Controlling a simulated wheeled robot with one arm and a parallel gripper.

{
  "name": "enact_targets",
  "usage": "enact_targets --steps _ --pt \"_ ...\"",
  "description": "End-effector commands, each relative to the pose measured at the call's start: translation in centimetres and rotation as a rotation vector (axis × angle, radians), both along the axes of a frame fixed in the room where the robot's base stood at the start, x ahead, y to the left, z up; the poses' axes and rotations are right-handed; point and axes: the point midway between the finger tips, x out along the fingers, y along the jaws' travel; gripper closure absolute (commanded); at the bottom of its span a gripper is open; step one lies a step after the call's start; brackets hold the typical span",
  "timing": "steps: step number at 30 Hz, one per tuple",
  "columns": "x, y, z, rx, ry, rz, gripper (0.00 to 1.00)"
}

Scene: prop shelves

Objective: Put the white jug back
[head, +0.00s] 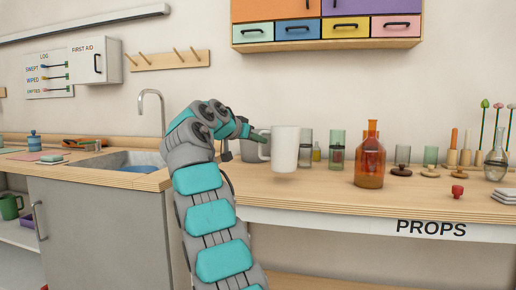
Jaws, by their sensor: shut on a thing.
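The white jug (285,150) is upright over the wooden counter, right of my arm in the head view. My gripper (260,137) reaches it from the left and is shut on its left side, where the handle seems to be. The fingertips are partly hidden, so the exact grip is unclear. A faint shadow lies just under the jug; it looks slightly above the counter (316,190).
An amber bottle (370,160) stands to the right of the jug. Green glasses (306,148) stand close behind it, and a grey pot (250,150) is behind my gripper. A red stopper (457,192) lies near the front edge. The sink (125,160) is at left.

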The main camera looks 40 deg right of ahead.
Motion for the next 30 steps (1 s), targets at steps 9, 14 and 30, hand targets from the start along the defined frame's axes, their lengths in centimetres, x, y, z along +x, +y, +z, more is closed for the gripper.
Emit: enact_targets --steps 9,14,30 --pt "-0.1 -0.1 -3.3 0.001 0.003 -0.002 1.0" --pt "-0.1 0.0 -3.1 0.001 0.001 -0.001 1.0" --pt "0.0 0.0 -3.4 0.002 0.001 -0.001 0.55"
